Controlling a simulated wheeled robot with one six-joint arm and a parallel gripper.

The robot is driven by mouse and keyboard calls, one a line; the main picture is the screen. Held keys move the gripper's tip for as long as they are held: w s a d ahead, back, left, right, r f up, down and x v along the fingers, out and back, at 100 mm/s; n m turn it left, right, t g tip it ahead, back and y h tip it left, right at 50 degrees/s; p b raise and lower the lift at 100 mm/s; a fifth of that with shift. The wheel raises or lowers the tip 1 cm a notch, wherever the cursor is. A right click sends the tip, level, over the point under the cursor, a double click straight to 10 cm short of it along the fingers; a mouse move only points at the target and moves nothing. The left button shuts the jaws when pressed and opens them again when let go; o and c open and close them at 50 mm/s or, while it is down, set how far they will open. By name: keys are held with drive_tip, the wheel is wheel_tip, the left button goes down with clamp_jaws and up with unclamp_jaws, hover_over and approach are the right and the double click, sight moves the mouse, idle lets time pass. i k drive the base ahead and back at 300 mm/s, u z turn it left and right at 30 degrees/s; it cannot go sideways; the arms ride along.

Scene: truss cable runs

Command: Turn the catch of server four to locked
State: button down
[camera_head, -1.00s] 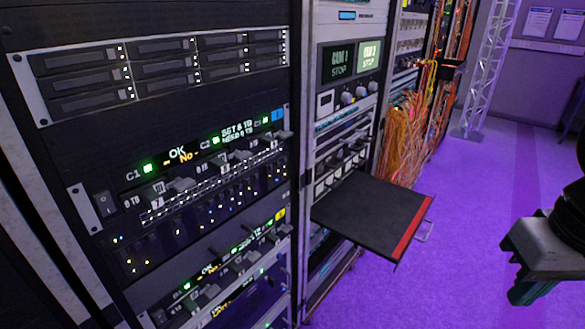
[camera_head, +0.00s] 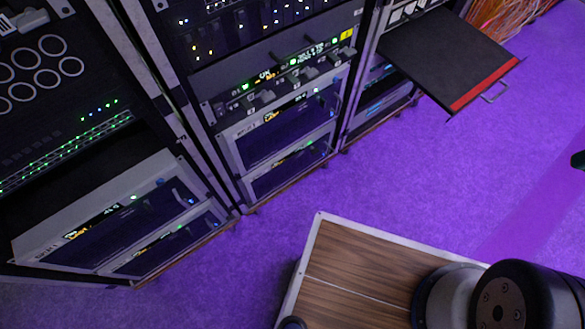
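A server unit with a small yellow tag (camera_head: 347,36) sits low in the middle rack. Its front has a lit green and white display (camera_head: 305,54) and a row of small grey levers (camera_head: 268,97). The tag's figure is too small to read, so I cannot tell if this is server four or which way any catch is turned. My gripper is not in view. Part of my arm (camera_head: 515,295) shows at the lower right, well apart from the racks.
A black pull-out shelf (camera_head: 435,50) with a red front edge juts from the right rack. Two dark-fronted units (camera_head: 285,130) sit below the tagged server. The left rack (camera_head: 75,130) stands close by. Purple floor (camera_head: 390,180) is clear before the racks. Orange cables (camera_head: 505,18) hang behind the shelf.

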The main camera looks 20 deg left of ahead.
sight(313, 151)
drive_tip(key=z, duration=2.1)
drive_tip(key=k, duration=1.15)
drive_tip(key=u, duration=2.2)
drive_tip(key=i, duration=0.5)
drive_tip(key=z, duration=0.05)
